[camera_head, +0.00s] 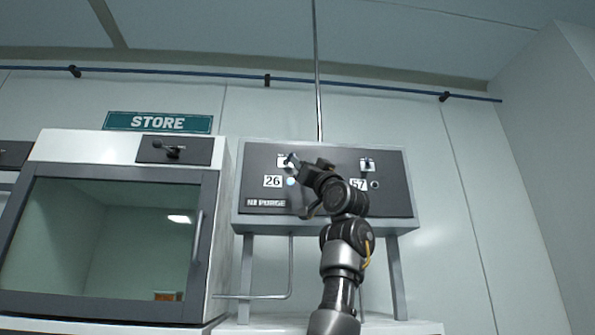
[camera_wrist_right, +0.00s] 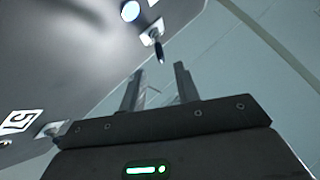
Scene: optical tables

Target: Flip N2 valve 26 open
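The N2 purge panel (camera_head: 330,200) is a dark box on a grey frame. Valve 26 (camera_head: 284,160) is a small toggle on a white plate at its upper left, above the label 26 (camera_head: 272,181) and a lit pale-blue lamp (camera_head: 291,182). My right gripper (camera_head: 294,160) is right at this toggle and partly covers it. In the right wrist view the gripper (camera_wrist_right: 158,85) is open, its two fingers apart and empty. The toggle's dark-tipped lever (camera_wrist_right: 159,48) shows just beyond the fingertips, apparently not gripped. My left gripper is not in view.
A glass-fronted STORE cabinet (camera_head: 110,240) stands to the left. The wall right of the panel is clear.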

